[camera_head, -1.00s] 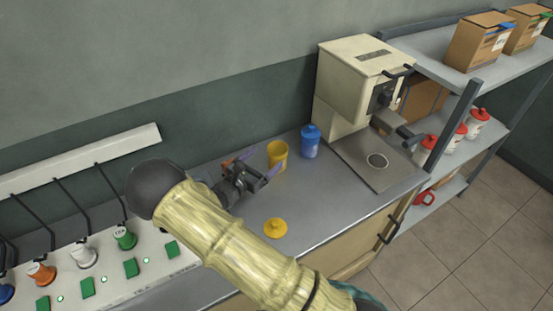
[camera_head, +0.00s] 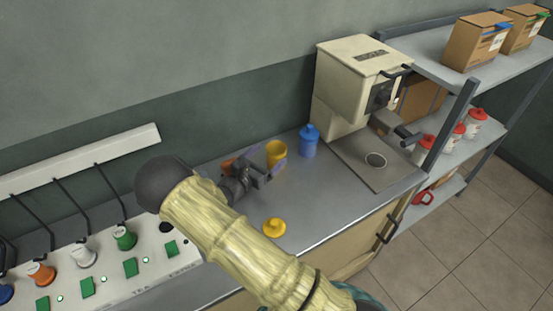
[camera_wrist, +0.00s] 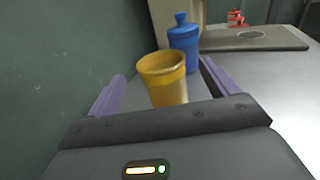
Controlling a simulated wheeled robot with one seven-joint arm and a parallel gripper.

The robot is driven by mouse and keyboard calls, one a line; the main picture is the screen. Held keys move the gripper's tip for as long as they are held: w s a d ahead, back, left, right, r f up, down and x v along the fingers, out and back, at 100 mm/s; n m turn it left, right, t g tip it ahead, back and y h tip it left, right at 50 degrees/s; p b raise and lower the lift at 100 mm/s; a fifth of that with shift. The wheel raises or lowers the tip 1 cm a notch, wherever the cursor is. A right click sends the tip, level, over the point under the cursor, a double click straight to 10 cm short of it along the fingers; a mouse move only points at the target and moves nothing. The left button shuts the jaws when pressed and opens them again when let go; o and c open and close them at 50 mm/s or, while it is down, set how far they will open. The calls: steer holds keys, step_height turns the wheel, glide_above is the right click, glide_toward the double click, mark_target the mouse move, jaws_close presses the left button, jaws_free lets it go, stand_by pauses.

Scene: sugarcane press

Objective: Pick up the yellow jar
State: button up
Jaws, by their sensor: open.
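The yellow jar (camera_head: 276,150) stands upright and lidless on the metal counter, left of a blue jar. It also shows in the wrist view (camera_wrist: 164,80), between the two purple fingers and in front of the blue jar. My gripper (camera_head: 265,164) is open, with a finger on each side of the yellow jar. I cannot tell whether either finger touches it. In the wrist view my gripper (camera_wrist: 162,92) frames the jar, whose base is partly hidden by the gripper body. A yellow lid (camera_head: 273,227) lies on the counter near the front edge.
The blue jar (camera_head: 309,141) stands just beyond the yellow jar, close to the cream press (camera_head: 358,88). An orange object (camera_head: 228,165) sits partly hidden behind my gripper. A panel with cables and green buttons (camera_head: 130,267) is at left. The counter's front right is clear.

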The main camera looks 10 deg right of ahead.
mark_target(276, 148)
steer(key=p+x, duration=0.1)
steer(key=x, duration=0.4)
stand_by(0.4)
steer(key=c, duration=1.2)
steer(key=shift+r, duration=0.1)
step_height(276, 148, up, 10)
steer(key=shift+f, duration=0.1)
